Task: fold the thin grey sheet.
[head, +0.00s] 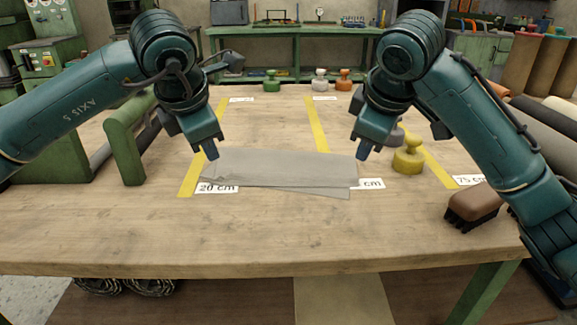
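The thin grey sheet (280,168) lies on the wooden table between my grippers. It looks doubled over: a second layer edge shows along its front right, slightly offset from the layer above. My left gripper (212,156) points down at the sheet's far left corner. My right gripper (363,157) points down at its far right corner. The fingertips look narrow and close to the sheet. I cannot tell whether either one touches or pinches it.
Yellow tape strips (316,125) with printed labels cross the table (250,230). A yellow weight (408,158) stands right of my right gripper. A brown brush (474,204) lies at the right edge. A green stand (124,145) is at the left. The front of the table is clear.

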